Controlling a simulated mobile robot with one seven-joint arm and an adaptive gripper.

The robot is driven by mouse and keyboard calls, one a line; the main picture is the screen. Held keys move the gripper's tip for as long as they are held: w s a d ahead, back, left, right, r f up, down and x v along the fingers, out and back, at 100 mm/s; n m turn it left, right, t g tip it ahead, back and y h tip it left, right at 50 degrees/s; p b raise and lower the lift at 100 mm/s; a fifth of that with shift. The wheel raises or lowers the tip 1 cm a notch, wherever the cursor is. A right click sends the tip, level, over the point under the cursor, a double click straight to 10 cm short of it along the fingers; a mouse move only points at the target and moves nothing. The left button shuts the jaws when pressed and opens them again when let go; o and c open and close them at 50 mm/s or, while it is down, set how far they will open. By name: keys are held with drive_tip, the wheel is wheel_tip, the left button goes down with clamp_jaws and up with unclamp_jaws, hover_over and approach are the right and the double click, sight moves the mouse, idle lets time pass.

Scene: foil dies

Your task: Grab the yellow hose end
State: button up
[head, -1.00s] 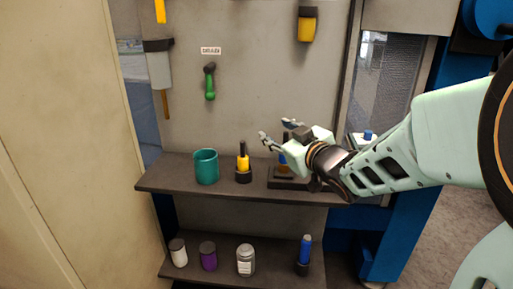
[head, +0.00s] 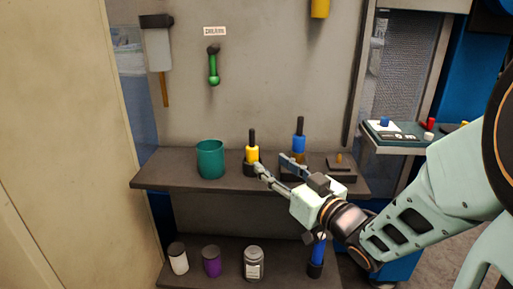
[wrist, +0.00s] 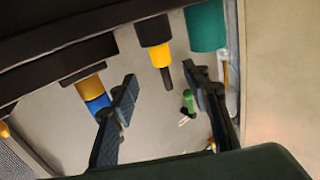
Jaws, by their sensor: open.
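The yellow hose end (head: 252,155) stands upright in a dark round base on the upper shelf, its thin black tip pointing up. In the wrist view the yellow hose end (wrist: 160,56) hangs down from the picture's top, between and beyond the fingers. My gripper (head: 272,164) is open and empty, just right of and in front of it. In the head view the left finger overlaps the base. The wrist view shows the gripper's two fingers (wrist: 163,85) apart on either side of the tip. I cannot tell whether either finger touches it.
A blue hose end (head: 299,142) stands close to the right, behind a finger. A teal cup (head: 210,160) stands to the left. The dark upper shelf (head: 160,175) holds them. Below are jars (head: 254,264) and another blue piece (head: 316,255). A button panel (head: 390,134) sits right.

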sight(256, 151)
drive_tip(key=shift+p+x, duration=1)
drive_tip(key=shift+p, duration=1.1)
drive_tip(key=b+x, duration=0.1)
drive_tip(key=x, duration=0.1)
drive_tip(key=shift+w+a+f, duration=0.1)
drive_tip(key=shift+w+a, duration=0.15)
drive_tip(key=shift+r+b+x, duration=0.15)
drive_tip(key=shift+b+x, duration=0.2)
drive_tip(key=shift+x, duration=1)
drive_tip(key=shift+r+b+x, duration=0.2)
drive_tip(key=shift+b+x, duration=0.1)
drive_tip(key=shift+x, duration=1.05)
drive_tip(key=shift+a, duration=0.1)
drive_tip(key=shift+c, duration=0.2)
clamp_jaws()
